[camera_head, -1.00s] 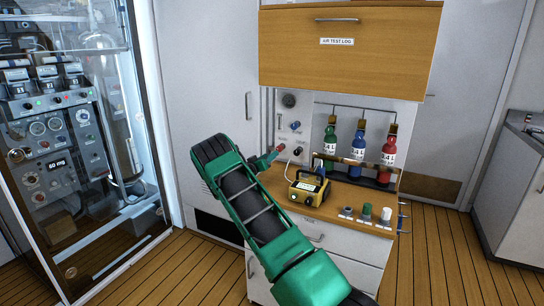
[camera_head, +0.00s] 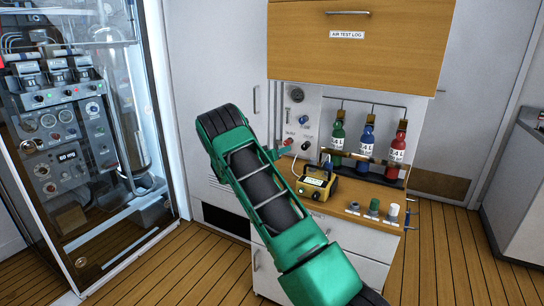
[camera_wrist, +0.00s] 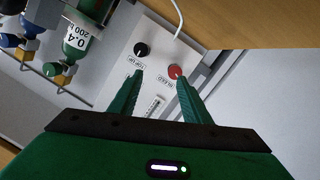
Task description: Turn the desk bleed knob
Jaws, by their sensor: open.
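The desk bleed knob, red and round, sits on the pale panel (camera_wrist: 120,80) in the wrist view (camera_wrist: 175,71), with a label that seems to read BLEED. It also shows small in the head view (camera_head: 290,142). My gripper (camera_wrist: 160,76) is open and empty, its two green fingers pointing at the panel. The right fingertip is at the red knob's lower edge in the picture; I cannot tell if they touch. The left fingertip is below a black knob (camera_wrist: 141,49) labelled TOP UP. In the head view my gripper (camera_head: 281,152) is partly hidden behind my wrist.
A blue knob (camera_head: 303,120) and a round gauge (camera_head: 297,95) are on the same panel. Green, blue and red bottles (camera_head: 367,141) stand to its right. A yellow meter (camera_head: 317,183) with a white hose stands on the desk. A wooden cabinet (camera_head: 390,50) overhangs the panel.

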